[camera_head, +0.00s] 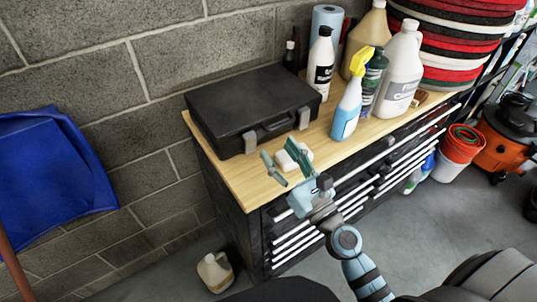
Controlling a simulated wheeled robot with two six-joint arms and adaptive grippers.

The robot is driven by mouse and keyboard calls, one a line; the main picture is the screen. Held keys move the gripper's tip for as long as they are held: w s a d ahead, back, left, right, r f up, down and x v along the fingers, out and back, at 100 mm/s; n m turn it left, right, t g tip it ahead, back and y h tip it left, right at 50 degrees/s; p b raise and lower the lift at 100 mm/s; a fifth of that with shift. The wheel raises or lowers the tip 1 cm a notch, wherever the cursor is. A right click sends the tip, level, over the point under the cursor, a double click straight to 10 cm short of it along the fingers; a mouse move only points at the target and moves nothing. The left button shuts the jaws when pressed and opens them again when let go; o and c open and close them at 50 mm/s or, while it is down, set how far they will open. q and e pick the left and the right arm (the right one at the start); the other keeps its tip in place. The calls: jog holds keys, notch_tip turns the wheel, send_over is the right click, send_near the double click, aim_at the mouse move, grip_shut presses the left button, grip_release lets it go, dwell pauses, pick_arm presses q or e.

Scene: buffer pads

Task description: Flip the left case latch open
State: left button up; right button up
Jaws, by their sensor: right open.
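A black hard case (250,100) lies on the wooden top of a tool cabinet, its lid down. Its left latch (249,142) is a grey tab on the front face, left of the handle (270,130). The right latch (302,118) is a similar grey tab near the right end. Whether either latch is flipped is too small to tell. My right gripper (284,163) is open, with teal fingers spread, in front of the case near its front edge. The fingers look apart from the left latch. My left gripper is not in view.
A small white object (290,157) shows between the right fingers; I cannot tell whether they touch it. A spray bottle (348,110) and white jug (400,72) stand right of the case. The wooden top's front edge (245,205) is below the gripper.

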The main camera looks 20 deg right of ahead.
jog(key=d+r+m+t+h+p, duration=0.1)
jog(key=d+r+m+h+p, duration=0.2)
jog(key=r+m, duration=0.4)
jog(key=d+r+m+h, duration=0.4)
jog(key=r+m, duration=0.1)
jog(key=m, duration=0.5)
jog(key=m+g+y, duration=0.6)
jog(key=m+g, duration=0.2)
jog(key=m, duration=1)
send_near(252, 139)
jog(key=b+x, duration=0.1)
jog(key=x, duration=0.8)
jog(key=shift+a, duration=0.1)
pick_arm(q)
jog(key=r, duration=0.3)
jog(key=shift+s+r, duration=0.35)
pick_arm(e)
jog(key=shift+c, duration=0.5)
